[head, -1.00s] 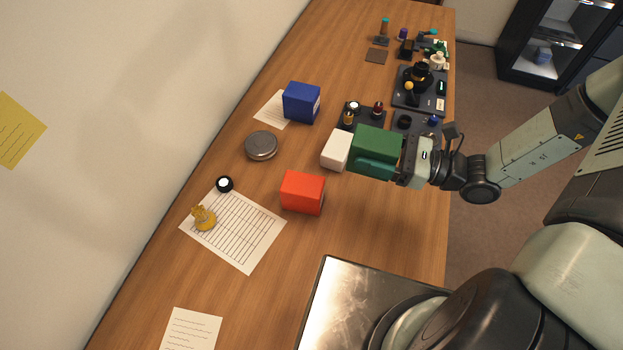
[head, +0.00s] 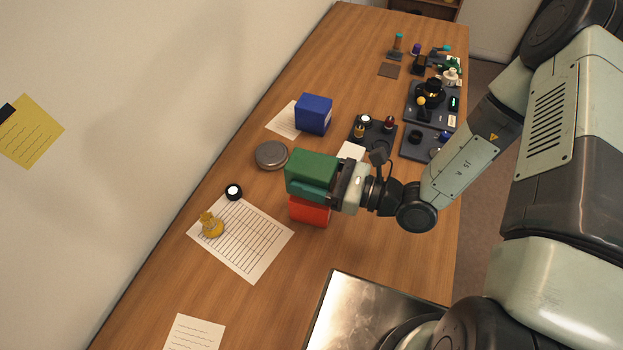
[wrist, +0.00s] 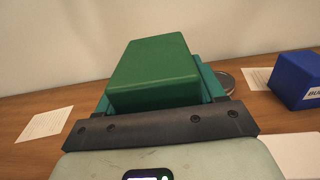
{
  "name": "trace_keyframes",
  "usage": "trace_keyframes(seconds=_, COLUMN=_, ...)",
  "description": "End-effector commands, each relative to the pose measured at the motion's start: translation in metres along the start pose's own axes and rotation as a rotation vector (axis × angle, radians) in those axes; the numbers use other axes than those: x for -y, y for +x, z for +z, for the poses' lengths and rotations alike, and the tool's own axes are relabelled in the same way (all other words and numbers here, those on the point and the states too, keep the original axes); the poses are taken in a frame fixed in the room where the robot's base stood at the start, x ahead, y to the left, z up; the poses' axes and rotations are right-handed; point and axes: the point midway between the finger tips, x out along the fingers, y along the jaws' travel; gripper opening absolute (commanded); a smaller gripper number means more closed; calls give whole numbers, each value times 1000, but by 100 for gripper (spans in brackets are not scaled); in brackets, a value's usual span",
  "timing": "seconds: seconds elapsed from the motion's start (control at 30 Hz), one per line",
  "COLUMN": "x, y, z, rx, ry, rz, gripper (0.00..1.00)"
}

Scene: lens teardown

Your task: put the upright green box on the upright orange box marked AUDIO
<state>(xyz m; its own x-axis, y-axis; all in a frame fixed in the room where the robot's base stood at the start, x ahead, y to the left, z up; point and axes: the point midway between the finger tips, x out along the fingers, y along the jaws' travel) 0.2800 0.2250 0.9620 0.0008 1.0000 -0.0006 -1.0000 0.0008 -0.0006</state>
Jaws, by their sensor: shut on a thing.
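The green box (head: 311,164) is held in my gripper (head: 314,188), whose teal fingers close on its sides. In the wrist view the green box (wrist: 155,72) sits between the fingers and appears level. The orange box (head: 309,212) stands on the table directly below it in the head view. The green box and the fingers hide the orange box's upper part. I cannot tell whether the two boxes touch. No AUDIO marking is readable from here.
A blue box (head: 314,114), a round grey tin (head: 271,155) and a white box (head: 351,150) stand nearby. A lined sheet (head: 245,240) with a yellow figure (head: 211,224) lies to the left. A metal tray (head: 350,310) is at the front. Dark trays with parts are further back.

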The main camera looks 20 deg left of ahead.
Motion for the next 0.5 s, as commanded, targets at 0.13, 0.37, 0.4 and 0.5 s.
trace_keyframes(seconds=0.13, x=0, y=0, z=-20, rx=1, ry=2, rz=1, gripper=31)
trace_keyframes(seconds=0.37, x=0, y=0, z=-23, rx=2, ry=0, rz=1, gripper=31)
trace_keyframes(seconds=0.4, x=0, y=0, z=-23, rx=2, ry=0, rz=0, gripper=31)
trace_keyframes(seconds=0.5, x=0, y=0, z=-25, rx=2, ry=0, rz=0, gripper=31)
